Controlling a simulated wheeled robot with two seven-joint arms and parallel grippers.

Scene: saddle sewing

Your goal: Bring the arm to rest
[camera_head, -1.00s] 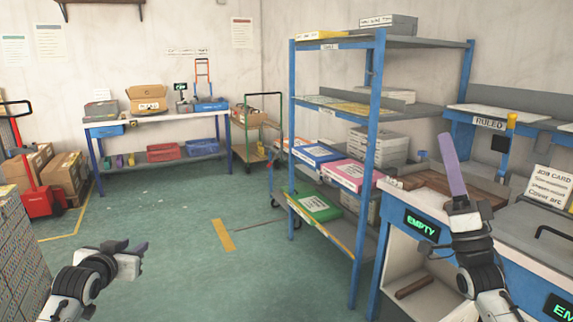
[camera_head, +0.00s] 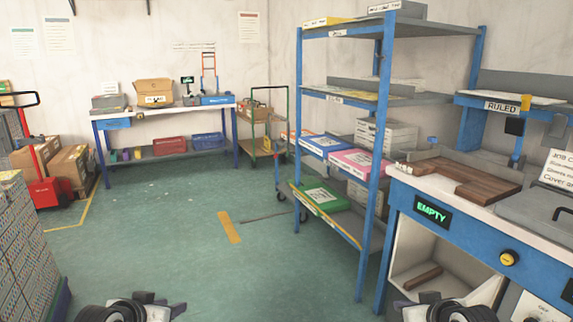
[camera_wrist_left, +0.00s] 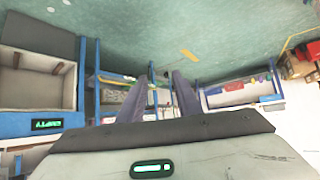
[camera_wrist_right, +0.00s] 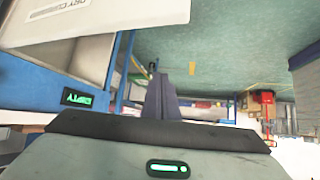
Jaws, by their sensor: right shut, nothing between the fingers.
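My left gripper (camera_head: 160,303) shows at the bottom edge of the head view, low over the green floor. In the left wrist view its two dark fingers (camera_wrist_left: 158,98) stand apart with nothing between them. My right gripper (camera_head: 448,298) shows at the bottom edge of the head view, in front of the open bay of the blue bench. In the right wrist view its fingers (camera_wrist_right: 161,98) are together and hold nothing. Most of both arms is cut off by the lower edge of the head view.
The blue bench (camera_head: 405,210) with an EMPTY sign (camera_head: 432,211) stands close at the right. A blue shelf rack (camera_head: 369,165) stands behind it. Stacked cartons (camera_head: 28,240) fill the left edge.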

